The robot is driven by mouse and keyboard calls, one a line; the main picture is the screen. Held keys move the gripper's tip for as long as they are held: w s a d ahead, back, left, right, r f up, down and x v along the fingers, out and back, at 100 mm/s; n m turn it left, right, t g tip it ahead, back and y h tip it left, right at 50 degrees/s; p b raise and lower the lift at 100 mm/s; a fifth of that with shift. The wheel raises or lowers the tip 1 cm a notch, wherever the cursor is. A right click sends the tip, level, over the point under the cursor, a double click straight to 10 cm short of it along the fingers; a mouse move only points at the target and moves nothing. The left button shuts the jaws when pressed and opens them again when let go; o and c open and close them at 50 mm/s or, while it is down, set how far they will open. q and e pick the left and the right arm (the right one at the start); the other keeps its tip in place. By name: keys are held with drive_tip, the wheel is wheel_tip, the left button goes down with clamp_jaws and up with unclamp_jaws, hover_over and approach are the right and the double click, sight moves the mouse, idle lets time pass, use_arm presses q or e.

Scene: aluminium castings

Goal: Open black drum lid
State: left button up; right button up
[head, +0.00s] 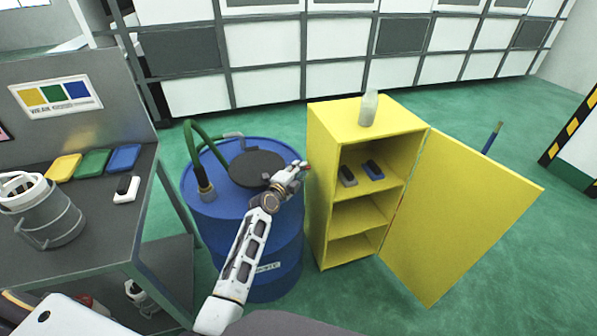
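The black lid (256,168) is a round dark disc lying flat on top of the blue drum (270,238). It appears closed. My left arm reaches up across the front of the drum. My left gripper (297,170) is at the lid's right edge, close to the yellow cabinet's side. Its fingers are small here and partly overlap each other, so I cannot tell their opening or whether they touch the lid. My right gripper is not in view.
A green hose (190,145) enters the drum top at the left. The yellow cabinet (318,200) stands right of the drum, its door (455,215) swung open and a bottle (368,108) on top. A grey workbench (110,220) is at left.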

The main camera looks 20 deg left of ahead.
use_arm(q)
clamp_jaws()
drive_tip(key=shift+r, duration=0.15)
